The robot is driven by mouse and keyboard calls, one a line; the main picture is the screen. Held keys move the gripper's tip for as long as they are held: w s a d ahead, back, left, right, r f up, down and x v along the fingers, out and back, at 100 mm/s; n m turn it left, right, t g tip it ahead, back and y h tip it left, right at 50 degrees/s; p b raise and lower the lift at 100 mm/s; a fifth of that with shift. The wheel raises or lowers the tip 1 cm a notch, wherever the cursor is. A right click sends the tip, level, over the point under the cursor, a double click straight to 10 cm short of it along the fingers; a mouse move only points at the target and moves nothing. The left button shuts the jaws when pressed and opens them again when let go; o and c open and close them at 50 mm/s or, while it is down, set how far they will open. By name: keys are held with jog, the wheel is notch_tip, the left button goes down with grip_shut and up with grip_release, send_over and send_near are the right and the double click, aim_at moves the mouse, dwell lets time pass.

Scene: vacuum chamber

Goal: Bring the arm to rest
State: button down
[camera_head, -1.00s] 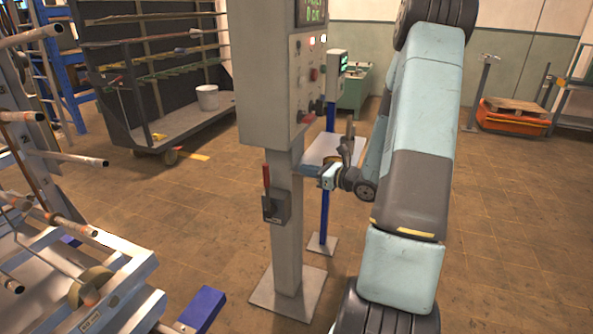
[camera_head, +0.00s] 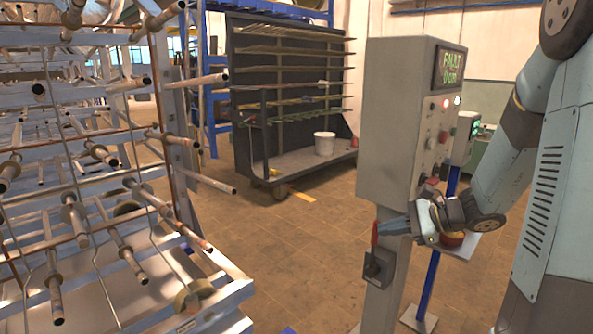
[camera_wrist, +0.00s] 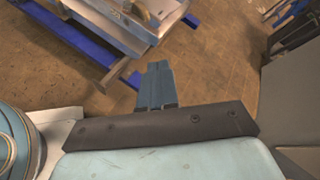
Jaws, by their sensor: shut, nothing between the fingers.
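My gripper (camera_head: 390,227) shows in the head view at the end of my light-blue arm, which comes in from the right edge. Its blue fingers point left and are closed together with nothing between them. In this view they overlap the post of the grey control cabinet (camera_head: 400,130), just above a switch box with a red lever (camera_head: 376,262); I cannot tell the gap in depth. In the wrist view the two closed fingers (camera_wrist: 156,82) lie side by side over the brown tiled floor, holding nothing.
A metal rack (camera_head: 215,285) with many projecting rods fills the left side. A dark shelf cart (camera_head: 262,150) carries a white bucket (camera_head: 324,143) at the back. A blue post (camera_head: 428,285) stands right behind the cabinet. Floor between rack and cabinet is clear.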

jog(key=s+a+r+n+g+h, duration=0.2)
jog(key=s+r+n+h, duration=0.1)
jog(key=s+n, duration=0.25)
jog(key=s+a+r+n+g+h, duration=0.1)
jog(key=s+a+r+n+h, duration=0.1)
jog(key=s+n, duration=0.3)
jog(key=s+d+r+n+t+h, duration=0.3)
jog(key=s+r+n+h, duration=0.3)
jog(key=s+r, duration=0.2)
jog(key=shift+s+d+t+h, duration=0.3)
jog(key=shift+s+d+h, duration=0.1)
jog(key=shift+s+d, duration=0.55)
jog(key=shift+s+a, duration=0.1)
jog(key=shift+a, duration=0.05)
